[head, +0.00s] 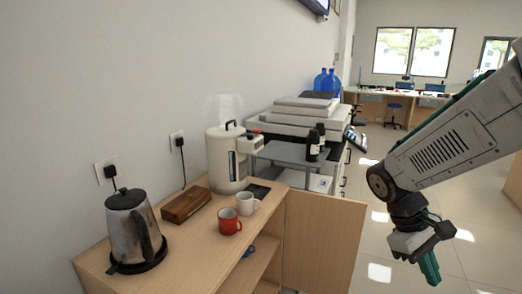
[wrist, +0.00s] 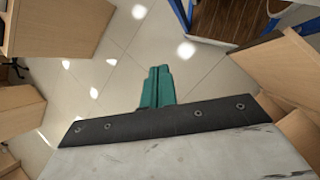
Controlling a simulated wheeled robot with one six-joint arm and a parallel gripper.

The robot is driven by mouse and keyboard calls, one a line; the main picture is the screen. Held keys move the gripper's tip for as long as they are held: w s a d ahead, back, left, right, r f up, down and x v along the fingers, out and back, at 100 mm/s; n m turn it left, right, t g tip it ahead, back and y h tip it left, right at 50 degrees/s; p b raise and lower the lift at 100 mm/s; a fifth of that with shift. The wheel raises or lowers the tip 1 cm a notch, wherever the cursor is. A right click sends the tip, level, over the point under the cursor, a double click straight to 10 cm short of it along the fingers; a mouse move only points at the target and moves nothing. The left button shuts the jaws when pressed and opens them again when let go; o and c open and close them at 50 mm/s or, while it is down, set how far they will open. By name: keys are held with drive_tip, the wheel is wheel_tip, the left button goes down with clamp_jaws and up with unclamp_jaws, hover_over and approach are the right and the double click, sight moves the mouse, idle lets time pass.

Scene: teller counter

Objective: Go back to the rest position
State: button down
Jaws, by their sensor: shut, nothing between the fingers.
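My gripper (head: 430,270) hangs over the open floor to the right of the wooden counter in the head view, with its green fingers pointing down. In the wrist view the green fingers (wrist: 157,88) are together, with nothing between them. My arm reaches in from the right edge of the head view. The gripper touches nothing and is well apart from the counter.
The wooden counter (head: 185,245) holds a metal kettle (head: 132,228), a wooden box (head: 186,204), a red mug (head: 229,221), a white mug (head: 246,203) and a white water boiler (head: 226,160). A printer (head: 298,122) stands behind. The tiled floor (head: 385,270) is clear.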

drive_tip(key=s+a+r+m+t+y, duration=0.2)
drive_tip(key=s+a+r, duration=0.1)
drive_tip(key=s, duration=0.3)
drive_tip(key=s+a+r+m+t+y, duration=0.2)
drive_tip(key=s+a+r+t, duration=0.1)
drive_tip(key=s+a+r, duration=0.1)
drive_tip(key=s+r, duration=0.1)
drive_tip(key=s, duration=0.1)
drive_tip(key=shift+s+a+r+m+t+y, duration=0.25)
drive_tip(key=shift+s+r+m+t+y, duration=0.05)
drive_tip(key=shift+s+r+y, duration=0.1)
